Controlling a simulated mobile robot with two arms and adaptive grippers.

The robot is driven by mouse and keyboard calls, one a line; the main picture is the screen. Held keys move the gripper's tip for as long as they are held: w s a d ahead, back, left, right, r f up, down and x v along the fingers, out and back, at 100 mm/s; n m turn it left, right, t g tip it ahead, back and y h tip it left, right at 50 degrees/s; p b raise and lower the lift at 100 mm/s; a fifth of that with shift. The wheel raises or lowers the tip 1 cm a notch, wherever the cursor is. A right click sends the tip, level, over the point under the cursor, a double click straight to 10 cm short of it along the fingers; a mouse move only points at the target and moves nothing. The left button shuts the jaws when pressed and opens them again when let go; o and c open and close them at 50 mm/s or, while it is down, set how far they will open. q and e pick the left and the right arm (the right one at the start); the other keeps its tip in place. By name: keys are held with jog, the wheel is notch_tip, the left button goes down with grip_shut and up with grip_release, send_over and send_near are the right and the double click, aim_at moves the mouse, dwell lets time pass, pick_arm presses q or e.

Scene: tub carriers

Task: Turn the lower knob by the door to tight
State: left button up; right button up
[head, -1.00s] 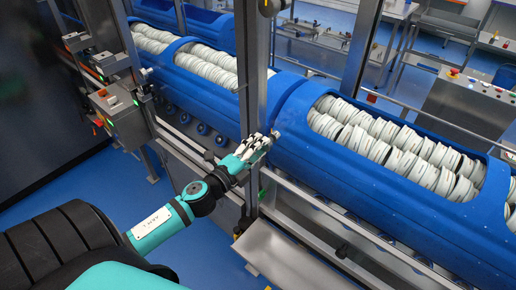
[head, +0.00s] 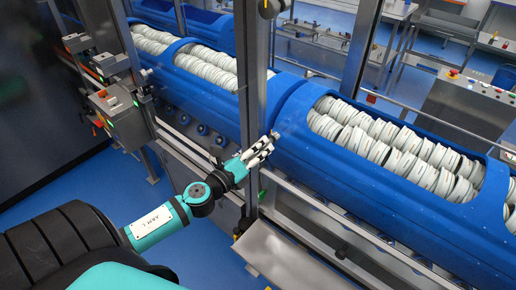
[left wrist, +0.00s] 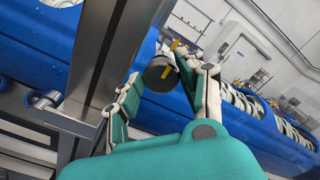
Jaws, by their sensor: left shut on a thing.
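The lower knob (left wrist: 159,73) is dark and round with a yellow mark, beside the metal door post (left wrist: 101,60) in the left wrist view. My left gripper (left wrist: 158,82) has its fingers on either side of the knob and is shut on it. In the head view my left gripper (head: 268,144) reaches across the post (head: 252,85), and its fingers mostly hide the knob. The upper knob (head: 269,8) is dark and sits high on the same post, at the top edge. The words by the lower knob cannot be read. My right gripper is not in view.
Blue tub carriers (head: 350,180) filled with pale rolls lie behind the post. A metal ledge (head: 290,255) juts out below my gripper. Grey control boxes (head: 117,108) stand at left. Blue floor (head: 70,180) is clear at left.

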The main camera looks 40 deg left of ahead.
pick_arm(q)
jog(key=shift+f+m, duration=0.1)
jog(key=shift+m, duration=0.2)
jog(key=o, duration=1.1)
jog(key=shift+o, duration=0.2)
jog(key=s, duration=1.2)
jog(key=shift+a, duration=0.45)
